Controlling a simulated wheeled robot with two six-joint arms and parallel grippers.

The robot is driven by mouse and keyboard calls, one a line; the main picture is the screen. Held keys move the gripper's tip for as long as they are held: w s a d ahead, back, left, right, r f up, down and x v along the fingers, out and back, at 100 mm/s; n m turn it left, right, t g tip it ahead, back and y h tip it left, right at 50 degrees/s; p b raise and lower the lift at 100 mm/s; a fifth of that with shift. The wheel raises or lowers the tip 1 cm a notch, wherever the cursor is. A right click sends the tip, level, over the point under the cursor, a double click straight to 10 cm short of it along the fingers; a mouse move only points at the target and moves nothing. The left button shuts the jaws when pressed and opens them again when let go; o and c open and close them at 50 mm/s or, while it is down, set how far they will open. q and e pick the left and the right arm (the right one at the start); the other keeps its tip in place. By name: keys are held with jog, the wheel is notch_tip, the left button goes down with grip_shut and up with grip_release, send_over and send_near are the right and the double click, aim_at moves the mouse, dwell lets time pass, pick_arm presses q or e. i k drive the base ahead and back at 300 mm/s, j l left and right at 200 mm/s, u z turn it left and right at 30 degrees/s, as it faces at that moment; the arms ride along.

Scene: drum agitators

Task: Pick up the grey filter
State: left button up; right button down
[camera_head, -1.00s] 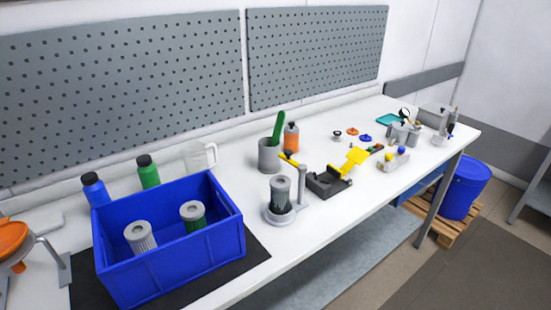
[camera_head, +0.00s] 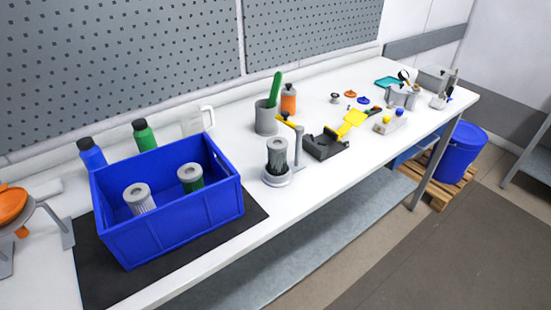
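A grey filter (camera_head: 139,198) with a pleated light side and a round grey cap stands upright in the blue crate (camera_head: 172,222), toward its left side. A filter with a green body and grey cap (camera_head: 190,178) stands to its right in the same crate. Another grey-capped filter with a dark body (camera_head: 277,158) stands outside the crate on a round grey stand with a post. The lower parts of the two crate filters are hidden by the crate wall. Neither of my grippers is in view.
The crate sits on a black mat (camera_head: 255,213). Blue (camera_head: 92,155) and green (camera_head: 145,134) bottles and a clear jug (camera_head: 198,120) stand behind it. An orange funnel (camera_head: 14,206) is at left. A grey cup (camera_head: 266,118) and a black-and-yellow tool (camera_head: 326,146) are to the right.

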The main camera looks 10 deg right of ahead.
aim_at(277, 146)
jog(key=i+l, duration=0.1)
jog(key=l, duration=0.4)
jog(key=i+l+u, duration=0.1)
jog(key=l, duration=0.4)
jog(key=i+l, duration=0.15)
jog(key=l, duration=0.35)
jog(key=u, duration=0.05)
